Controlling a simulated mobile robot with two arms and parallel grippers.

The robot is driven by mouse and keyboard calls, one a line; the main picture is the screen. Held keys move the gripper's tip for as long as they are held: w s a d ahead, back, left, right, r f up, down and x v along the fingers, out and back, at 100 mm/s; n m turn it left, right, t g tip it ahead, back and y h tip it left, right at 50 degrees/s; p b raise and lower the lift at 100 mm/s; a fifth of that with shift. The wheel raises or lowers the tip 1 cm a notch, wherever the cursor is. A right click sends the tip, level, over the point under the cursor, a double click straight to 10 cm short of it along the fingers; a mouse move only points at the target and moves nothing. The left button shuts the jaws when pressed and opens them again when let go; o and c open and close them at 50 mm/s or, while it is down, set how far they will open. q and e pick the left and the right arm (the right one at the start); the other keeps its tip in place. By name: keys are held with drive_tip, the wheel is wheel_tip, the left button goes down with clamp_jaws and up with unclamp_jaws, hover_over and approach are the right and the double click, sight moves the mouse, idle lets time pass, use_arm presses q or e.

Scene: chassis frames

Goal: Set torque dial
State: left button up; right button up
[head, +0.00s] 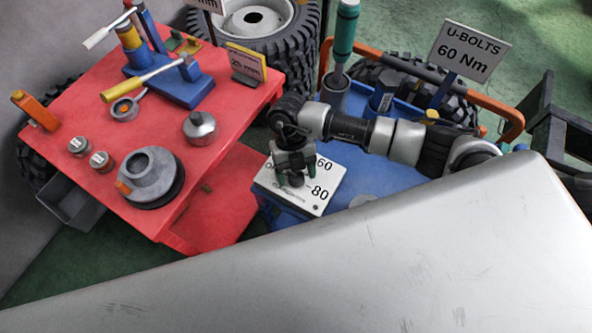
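The torque dial's white plate (318,194) lies on the blue cart, with the numbers 60 and 80 showing on its right side. My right gripper (291,178) points down over the plate's left part, where the knob would be. The gripper covers that area, so the knob, its pointer and any finger contact are hidden. A sign reading "U-BOLTS 60 Nm" (468,52) stands at the back of the blue cart. My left gripper is not in view.
A red table (215,160) at left holds a blue stand (185,85), a grey round part (150,175), a metal pot (199,128) and small weights. The blue cart (375,180) has an orange rail (500,105) and a green-handled tool (345,35). A large grey surface fills the foreground.

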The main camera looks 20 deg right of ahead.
drive_tip(key=b+v, duration=0.2)
drive_tip(key=v, duration=0.8)
drive_tip(key=shift+w+r, duration=0.2)
drive_tip(key=shift+r, duration=0.15)
